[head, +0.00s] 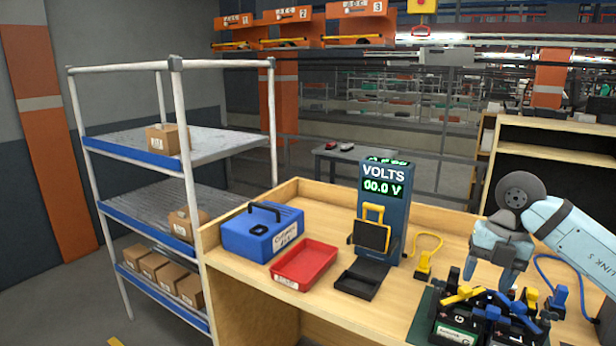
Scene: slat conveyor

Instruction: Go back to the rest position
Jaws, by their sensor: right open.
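My right arm comes in from the right edge. My right gripper (489,272) points down at the right of the wooden workbench (328,205), with its two light blue fingers apart. It is over or close to a cluster of black blocks (455,332) with yellow and blue parts on a dark green base. Nothing shows between the fingers, but I cannot tell whether the tips touch the parts. My left gripper is not in view.
A voltmeter (398,205) reading 00.0 V stands mid-bench, with a yellow-handled black fixture before it. A red tray (304,265) and a blue case (262,232) are to its left. A shelf rack (183,140) with cardboard boxes stands left. Yellow and blue cables lie at right.

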